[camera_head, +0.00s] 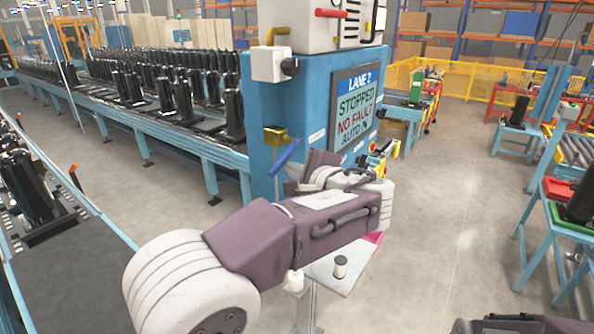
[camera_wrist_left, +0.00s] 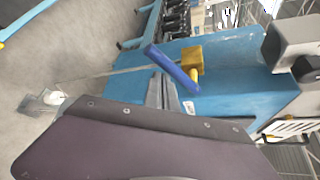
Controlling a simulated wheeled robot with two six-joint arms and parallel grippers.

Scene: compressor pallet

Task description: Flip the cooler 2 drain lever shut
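The drain valve on the side of the blue lane 2 cabinet has a brass body (camera_head: 276,135) and a blue lever (camera_head: 286,155) that slants down to the left. In the left wrist view the blue lever (camera_wrist_left: 170,67) runs diagonally beside the brass body (camera_wrist_left: 193,60). My left gripper (camera_wrist_left: 162,92) shows there as two grey fingers close together, just below the lever, with nothing seen between them. Whether they touch the lever I cannot tell. In the head view my left wrist hides most of the gripper. My right gripper is not in view.
A screen (camera_head: 356,107) on the cabinet reads LANE 2, STOPPED, NO FAULT, AUTO. A white box (camera_head: 268,64) sits above the valve. A conveyor with black compressors (camera_head: 235,116) stands behind left. A small stand (camera_head: 325,272) is below my arm. Open floor lies right.

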